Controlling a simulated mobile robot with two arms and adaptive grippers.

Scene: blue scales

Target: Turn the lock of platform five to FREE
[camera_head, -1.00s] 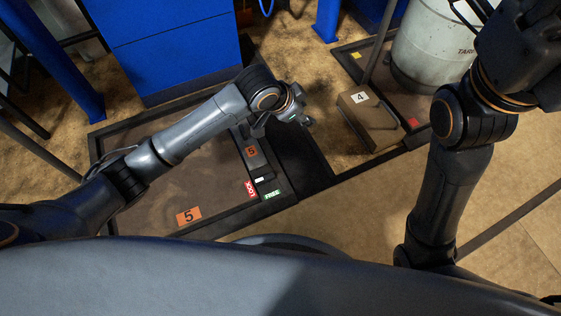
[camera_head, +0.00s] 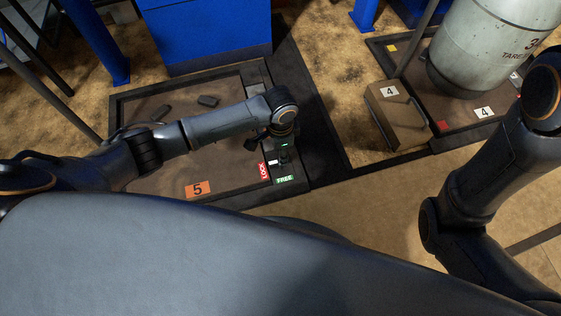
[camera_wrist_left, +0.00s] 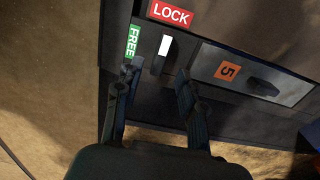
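Platform five (camera_head: 150,184) is a dark framed plate with an orange 5 label (camera_head: 197,189). At its right front corner are a red LOCK label (camera_head: 264,171) and a green FREE label (camera_head: 285,179). They also show in the left wrist view, LOCK (camera_wrist_left: 170,14) and FREE (camera_wrist_left: 132,42). The lock's white marker (camera_wrist_left: 165,45) lies near both labels, pointing up towards LOCK in that view. My left gripper (camera_wrist_left: 157,70) is open, its fingers apart just short of the white marker. In the head view my left gripper (camera_head: 283,150) is over the lock area, partly hiding it. My right gripper is out of view.
A brown box (camera_head: 393,118) labelled 4 stands to the right, beside another platform bearing a grey tank (camera_head: 485,50). A blue cabinet (camera_head: 205,35) stands behind platform five. The floor in front right is clear.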

